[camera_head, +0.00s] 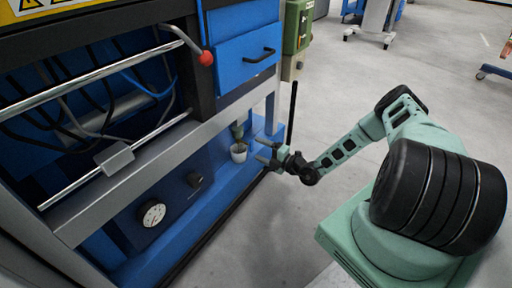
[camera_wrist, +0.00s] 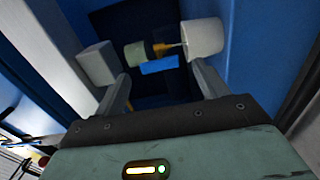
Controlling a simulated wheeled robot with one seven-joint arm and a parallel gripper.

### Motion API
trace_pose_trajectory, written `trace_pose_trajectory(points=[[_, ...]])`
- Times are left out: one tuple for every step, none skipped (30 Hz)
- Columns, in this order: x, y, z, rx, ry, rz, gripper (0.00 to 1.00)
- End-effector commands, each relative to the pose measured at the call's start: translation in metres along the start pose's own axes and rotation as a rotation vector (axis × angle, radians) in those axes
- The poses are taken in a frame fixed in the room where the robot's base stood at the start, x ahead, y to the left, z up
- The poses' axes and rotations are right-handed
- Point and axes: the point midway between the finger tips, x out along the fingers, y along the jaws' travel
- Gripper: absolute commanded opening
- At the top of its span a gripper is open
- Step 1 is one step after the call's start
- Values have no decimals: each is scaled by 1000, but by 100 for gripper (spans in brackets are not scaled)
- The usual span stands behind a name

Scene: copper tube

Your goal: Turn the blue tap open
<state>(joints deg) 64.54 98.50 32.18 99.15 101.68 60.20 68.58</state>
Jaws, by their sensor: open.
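The tap shows in the wrist view with a pale green body (camera_wrist: 140,53), a yellow-brown middle and a bright blue handle (camera_wrist: 160,65). A thin spout runs to the right from it. My gripper (camera_head: 265,151) is open, with its fingers pointing at the blue bench front. In the wrist view my gripper (camera_wrist: 152,62) has its fingers apart, with the tap in view between and beyond them. I cannot tell whether they touch it. The blue handle cannot be made out there.
The blue bench holds a round gauge (camera_head: 151,214) and a black knob (camera_head: 195,179) left of the cup. A metal rail with a red knob (camera_head: 206,58) and a blue drawer (camera_head: 245,57) are above. Grey floor (camera_head: 330,85) behind my gripper is clear.

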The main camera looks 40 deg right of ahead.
Motion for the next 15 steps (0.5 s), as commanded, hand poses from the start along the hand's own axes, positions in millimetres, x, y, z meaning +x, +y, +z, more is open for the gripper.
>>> trace_pose_trajectory(points=[[-12,3,1,1,-4,-2,73],[-20,3,1,2,-3,-3,73],[-29,3,1,3,-4,-2,73],[-36,3,1,2,-4,-2,73],[-44,3,1,2,-5,-2,73],[-53,3,1,2,-4,-2,73],[-60,3,1,3,-4,-2,73],[-67,2,1,2,-3,-3,73],[-77,3,1,2,-4,-2,73],[-84,3,1,1,-3,-2,73],[-90,2,0,2,-3,-2,73],[-98,2,1,0,-3,-2,73],[-104,2,1,1,-3,-3,73],[-110,2,0,1,-2,-3,73],[-117,2,0,1,-2,-1,73]])
